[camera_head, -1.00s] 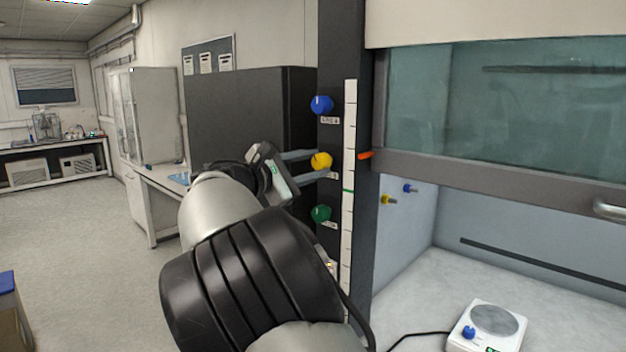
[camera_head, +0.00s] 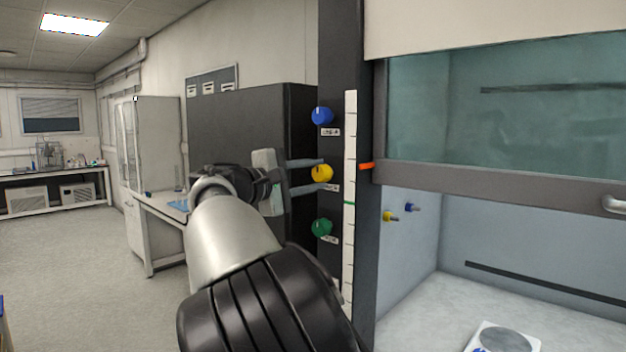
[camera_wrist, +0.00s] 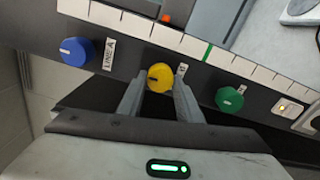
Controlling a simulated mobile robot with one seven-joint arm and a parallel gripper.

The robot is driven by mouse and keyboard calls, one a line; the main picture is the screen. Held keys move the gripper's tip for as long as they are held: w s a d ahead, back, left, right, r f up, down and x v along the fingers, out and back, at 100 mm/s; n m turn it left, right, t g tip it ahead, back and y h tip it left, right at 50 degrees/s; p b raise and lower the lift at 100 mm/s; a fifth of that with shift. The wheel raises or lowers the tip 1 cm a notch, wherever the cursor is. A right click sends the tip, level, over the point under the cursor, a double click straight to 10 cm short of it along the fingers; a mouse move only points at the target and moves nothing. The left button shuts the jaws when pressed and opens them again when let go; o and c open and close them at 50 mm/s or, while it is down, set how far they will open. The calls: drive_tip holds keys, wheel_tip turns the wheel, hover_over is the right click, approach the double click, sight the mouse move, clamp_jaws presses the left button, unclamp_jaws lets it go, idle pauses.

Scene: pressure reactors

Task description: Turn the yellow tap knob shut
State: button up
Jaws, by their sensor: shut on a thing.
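The yellow tap knob (camera_head: 322,173) sits on the dark post of the fume cupboard, between a blue knob above and a green knob below. It also shows in the wrist view (camera_wrist: 161,77), with a dark mark on its face. My gripper (camera_head: 318,175) reaches it from the left, with one finger above and one below the knob. In the wrist view my gripper (camera_wrist: 160,90) has its fingertips at both sides of the yellow knob, shut on it. Part of the label beside the knob is hidden.
The blue knob (camera_head: 322,116) and green knob (camera_head: 322,227) are close above and below. A white scale strip (camera_head: 350,200) runs beside them, with an orange pointer (camera_head: 366,166) at its right. A hotplate (camera_head: 505,340) stands in the cupboard. Open floor lies at the left.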

idle(0.3)
drive_tip(key=o, duration=1)
drive_tip(key=shift+o, duration=0.2)
drive_tip(key=v, duration=1.7)
drive_tip(key=shift+a, duration=0.2)
drive_tip(key=shift+s, duration=0.15)
